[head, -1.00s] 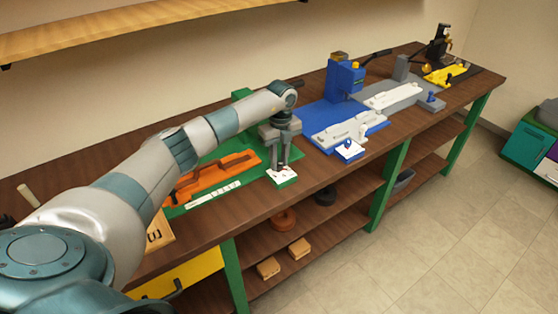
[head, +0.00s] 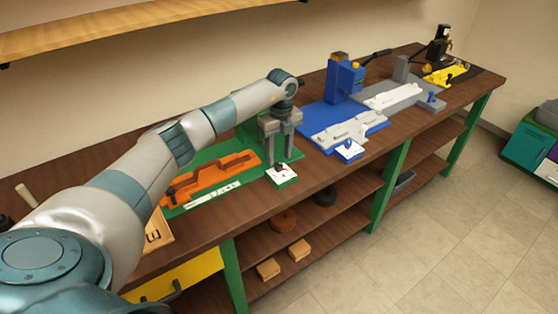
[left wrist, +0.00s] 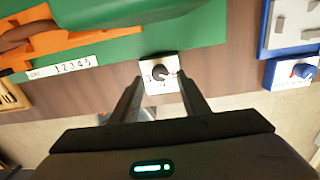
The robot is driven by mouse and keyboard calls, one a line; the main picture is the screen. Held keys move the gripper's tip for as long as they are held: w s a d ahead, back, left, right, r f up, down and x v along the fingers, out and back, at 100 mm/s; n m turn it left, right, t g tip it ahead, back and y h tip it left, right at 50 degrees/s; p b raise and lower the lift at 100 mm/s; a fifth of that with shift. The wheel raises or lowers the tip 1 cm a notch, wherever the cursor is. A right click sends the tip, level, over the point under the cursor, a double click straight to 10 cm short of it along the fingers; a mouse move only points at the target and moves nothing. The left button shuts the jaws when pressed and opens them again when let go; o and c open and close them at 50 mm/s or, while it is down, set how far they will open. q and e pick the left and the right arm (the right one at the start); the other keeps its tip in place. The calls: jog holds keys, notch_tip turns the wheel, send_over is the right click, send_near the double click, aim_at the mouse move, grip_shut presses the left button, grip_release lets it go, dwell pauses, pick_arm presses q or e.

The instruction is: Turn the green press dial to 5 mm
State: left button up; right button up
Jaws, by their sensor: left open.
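The green press dial (head: 282,174) is a dark knob on a white-faced, green-sided block at the front edge of the green press base (head: 205,201). It also shows in the left wrist view (left wrist: 160,72), just beyond the fingertips. The dial's marks are too small to read, so I cannot tell its setting. My left gripper (head: 278,160) is open and empty, above and slightly behind the dial, apart from it. Its two fingers also show in the left wrist view (left wrist: 159,82), spread either side of the dial's line. My right gripper is in neither view.
An orange fixture (head: 212,178) and a white strip numbered 1 to 5 (left wrist: 64,68) lie left of the dial. A blue station (head: 345,80) with its own white-faced dial (head: 349,150) stands to the right. Bare wood lies between the two dials.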

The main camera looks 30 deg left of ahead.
aim_at(280, 163)
pick_arm(q)
notch_tip(280, 163, up, 14)
jog(key=b, duration=0.4)
jog(key=shift+w+r, duration=0.2)
jog(key=shift+r, duration=0.05)
jog(key=shift+d, duration=0.15)
